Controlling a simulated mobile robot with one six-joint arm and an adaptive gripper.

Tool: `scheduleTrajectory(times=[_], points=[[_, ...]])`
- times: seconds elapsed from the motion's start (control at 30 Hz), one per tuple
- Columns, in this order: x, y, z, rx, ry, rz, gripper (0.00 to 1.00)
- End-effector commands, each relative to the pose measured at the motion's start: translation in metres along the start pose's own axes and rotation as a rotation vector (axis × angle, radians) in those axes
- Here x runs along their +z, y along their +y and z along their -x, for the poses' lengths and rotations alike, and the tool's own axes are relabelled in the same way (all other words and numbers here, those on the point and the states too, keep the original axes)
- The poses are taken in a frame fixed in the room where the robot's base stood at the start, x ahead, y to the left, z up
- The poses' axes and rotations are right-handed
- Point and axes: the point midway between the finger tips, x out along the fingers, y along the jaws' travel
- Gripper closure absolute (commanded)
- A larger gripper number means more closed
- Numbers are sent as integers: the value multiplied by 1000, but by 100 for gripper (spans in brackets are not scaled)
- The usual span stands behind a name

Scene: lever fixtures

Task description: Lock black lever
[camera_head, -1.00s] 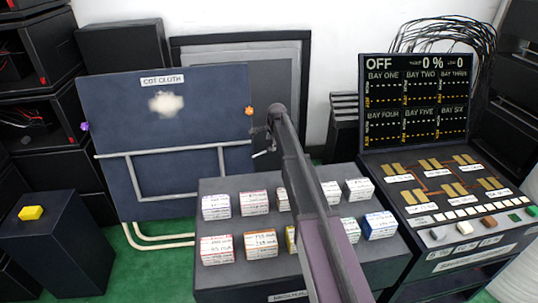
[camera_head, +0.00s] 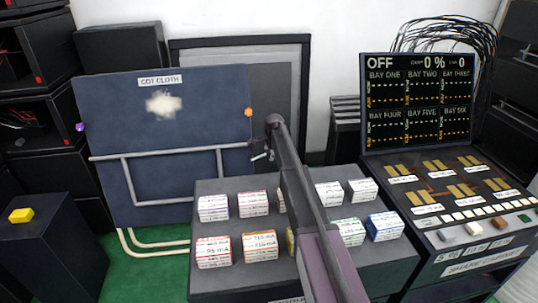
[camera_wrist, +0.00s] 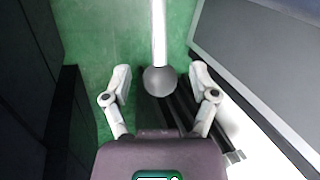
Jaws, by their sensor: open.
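A lever with a dark grey ball knob (camera_wrist: 160,80) on a pale rod (camera_wrist: 159,30) shows in the wrist view. My gripper (camera_wrist: 161,76) is open, with one finger on each side of the knob and a visible gap on both sides. Whether the knob lies at fingertip depth I cannot tell. In the head view my arm reaches away over the table, and a small part of my gripper (camera_head: 262,155) shows beside its far end. I cannot make out the lever there.
A table (camera_head: 240,284) with several small labelled boxes lies under my arm. A dark blue panel (camera_head: 200,110) with grey rails stands at the back left. A control console (camera_head: 450,210) with a display is on the right. A yellow block (camera_head: 20,215) sits on a pedestal.

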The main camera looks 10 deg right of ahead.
Motion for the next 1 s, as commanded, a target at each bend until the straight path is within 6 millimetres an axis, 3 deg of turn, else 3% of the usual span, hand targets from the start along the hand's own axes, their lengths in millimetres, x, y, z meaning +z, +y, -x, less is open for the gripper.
scheduleTrajectory(times=[0.17, 0.4, 0.43, 1.0], points=[[0, 0, 0, 0, 0, 0, 24], [1, 0, 0, 0, 0, 1, 96], [1, 0, 0, 0, 0, 1, 100], [-6, 0, 2, 7, 29, 9, 100]])
